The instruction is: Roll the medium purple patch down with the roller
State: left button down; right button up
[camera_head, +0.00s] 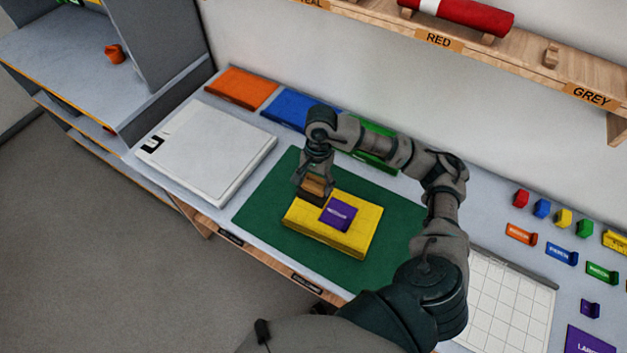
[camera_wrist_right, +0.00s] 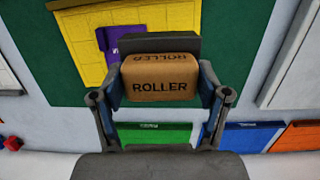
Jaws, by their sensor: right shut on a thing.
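In the right wrist view the patch (camera_wrist_right: 127,38) is partly hidden behind the roller. My right gripper (camera_head: 314,182) is shut on the roller, a brown block marked ROLLER (camera_wrist_right: 160,80) with a dark strip on its far side. The roller is at the packet's upper left edge, beside the patch. I cannot tell if it touches the packet. My left gripper is not in view.
The packet lies on a green mat (camera_head: 262,222). A white board (camera_head: 215,150) is to the left, a gridded board (camera_head: 510,300) to the right. Orange, blue and green pads line the back. Small coloured labelled pieces sit at the right. A wooden shelf (camera_head: 480,50) overhangs the back wall.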

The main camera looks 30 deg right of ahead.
jog(key=s+d+f+p, duration=0.1)
jog(key=s+d+p, duration=0.2)
jog(key=d+p, duration=0.35)
notch_tip(320, 180, down, 6)
jog(key=shift+s+r+b, duration=0.1)
jog(key=shift+b, duration=1.1)
jog(key=shift+d+f, duration=0.1)
jog(key=shift+f, duration=0.5)
jog(key=shift+d, duration=0.1)
jog(key=shift+b, duration=0.45)
jog(key=shift+f+b, duration=0.35)
jog(key=shift+b, duration=0.15)
jog(key=shift+a, duration=0.2)
